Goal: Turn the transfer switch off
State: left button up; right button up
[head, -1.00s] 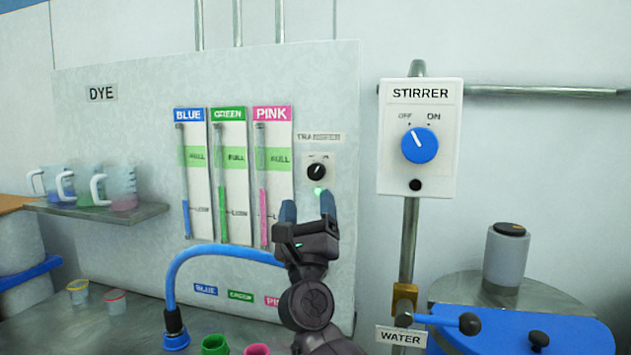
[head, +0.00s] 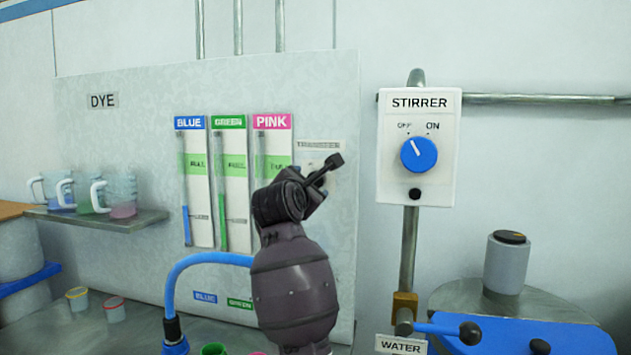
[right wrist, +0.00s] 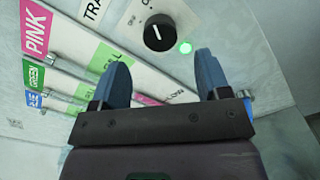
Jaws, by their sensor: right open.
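The transfer switch is a black round knob (right wrist: 157,32) with a white line, on a white plate at the top of the right wrist view. I cannot tell surely which label the line points to. A green lamp (right wrist: 184,47) glows beside it. My right gripper (right wrist: 159,65) is open and empty, its two blue fingers apart, with the knob and lamp beyond the fingertips. In the head view my right arm covers the knob and lamp; the transfer label (head: 318,146) shows just above. My left gripper is not in view.
The dye panel (head: 130,145) carries blue, green and pink gauges left of the switch. A stirrer box (head: 418,190) with a blue knob hangs to the right. Jugs stand on a shelf (head: 150,217) at left. A blue hose (head: 185,262) arches below the gauges.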

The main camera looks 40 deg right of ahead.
jog(key=x, duration=0.7)
jog(key=c, duration=0.9)
